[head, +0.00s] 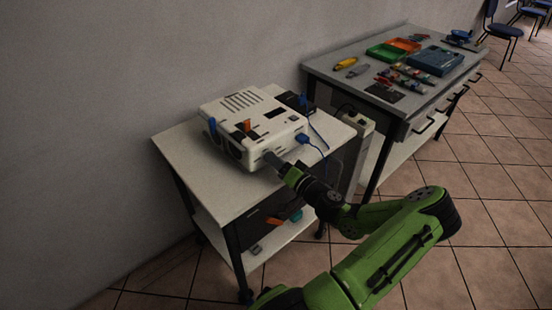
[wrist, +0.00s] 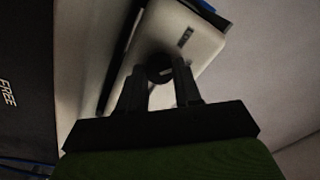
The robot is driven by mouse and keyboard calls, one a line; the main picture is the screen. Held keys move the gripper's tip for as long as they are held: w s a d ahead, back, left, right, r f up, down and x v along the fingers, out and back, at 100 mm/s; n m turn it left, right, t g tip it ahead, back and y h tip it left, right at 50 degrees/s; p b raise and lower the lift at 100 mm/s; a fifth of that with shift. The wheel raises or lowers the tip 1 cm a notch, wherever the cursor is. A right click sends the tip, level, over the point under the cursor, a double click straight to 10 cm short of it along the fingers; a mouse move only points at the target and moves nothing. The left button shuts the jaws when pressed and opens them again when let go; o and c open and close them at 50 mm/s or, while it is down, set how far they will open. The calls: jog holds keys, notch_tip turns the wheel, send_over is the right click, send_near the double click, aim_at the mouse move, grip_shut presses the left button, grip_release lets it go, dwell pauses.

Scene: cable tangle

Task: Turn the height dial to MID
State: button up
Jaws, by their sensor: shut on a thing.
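A white projector-like device (head: 262,137) sits on a small white cart, with an orange part (head: 247,125) on its top. My gripper (head: 270,158) reaches the device's near side from the lower right. In the wrist view, a round dark dial (wrist: 159,66) stands on a pale panel (wrist: 190,22), and a small dark mark lies above it. My gripper (wrist: 160,84) has its two fingers at either side of the dial, shut on it. The dial's lettering and pointer cannot be read. In the head view the gripper hides the dial.
The cart (head: 172,150) has a lower shelf with dark, orange and teal items. A blue cable (head: 318,137) plugs into the device's right side. A grey workbench (head: 325,70) with trays and tools stands behind right. Tiled floor lies open at right.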

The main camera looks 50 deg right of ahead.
jog(key=m+p, duration=0.2)
jog(key=m, duration=0.1)
jog(key=shift+a+f, duration=0.15)
jog(key=shift+f, duration=0.15)
jog(key=shift+f+m+p, duration=0.15)
jog(key=shift+m+p, duration=0.35)
jog(key=shift+m, duration=0.8)
jog(key=shift+s, duration=0.15)
jog(key=o, duration=1)
jog(key=shift+d, duration=0.2)
jog(key=shift+o, duration=0.2)
jog(key=p+v, duration=0.2)
jog(key=v, duration=1.3)
jog(key=shift+s+a+r, duration=0.15)
jog(key=shift+s+r, duration=0.15)
